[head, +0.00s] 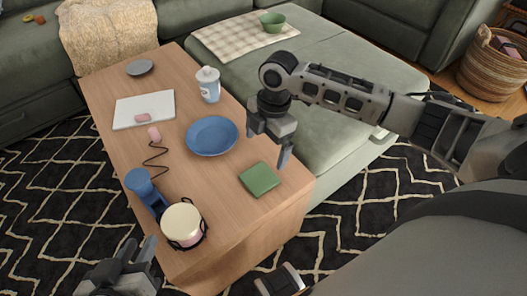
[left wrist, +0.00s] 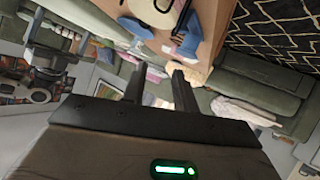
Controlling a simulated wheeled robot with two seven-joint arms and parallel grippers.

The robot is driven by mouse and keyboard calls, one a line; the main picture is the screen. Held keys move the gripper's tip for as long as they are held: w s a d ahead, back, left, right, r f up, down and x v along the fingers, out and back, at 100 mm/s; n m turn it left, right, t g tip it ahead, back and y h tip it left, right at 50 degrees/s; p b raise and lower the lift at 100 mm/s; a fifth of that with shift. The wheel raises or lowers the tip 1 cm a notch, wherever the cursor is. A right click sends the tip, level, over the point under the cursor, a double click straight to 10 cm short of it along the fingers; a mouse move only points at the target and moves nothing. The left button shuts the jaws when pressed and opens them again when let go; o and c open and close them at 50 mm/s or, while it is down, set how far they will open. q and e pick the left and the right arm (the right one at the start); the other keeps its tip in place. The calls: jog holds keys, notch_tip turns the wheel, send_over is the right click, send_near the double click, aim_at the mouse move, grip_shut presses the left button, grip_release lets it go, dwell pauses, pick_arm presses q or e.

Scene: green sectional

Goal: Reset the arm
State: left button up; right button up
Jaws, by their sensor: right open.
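My right gripper (head: 269,146) is open and points down above the near right part of the wooden table, between the blue plate (head: 212,135) and the green square (head: 260,179). Nothing shows between its fingers. The right arm reaches in from the right edge over the green sofa. My left gripper (head: 138,250) is at the bottom left, off the table's near end. The left wrist view shows its two fingers (left wrist: 160,85) apart with nothing between them.
The wooden table (head: 235,232) bears a cream round pot (head: 181,224), a blue object with a cord (head: 143,187), a white slab (head: 135,112), a cup (head: 208,85) and a grey dish (head: 140,67). The green sofa (head: 340,140) borders it on the right. A basket (head: 490,68) stands far right.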

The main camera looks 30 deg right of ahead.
pick_arm(q)
jog(key=shift+s+f, duration=0.1)
jog(key=shift+f, duration=0.25)
pick_arm(e)
jog(key=shift+d+r, duration=0.1)
jog(key=shift+r, duration=0.5)
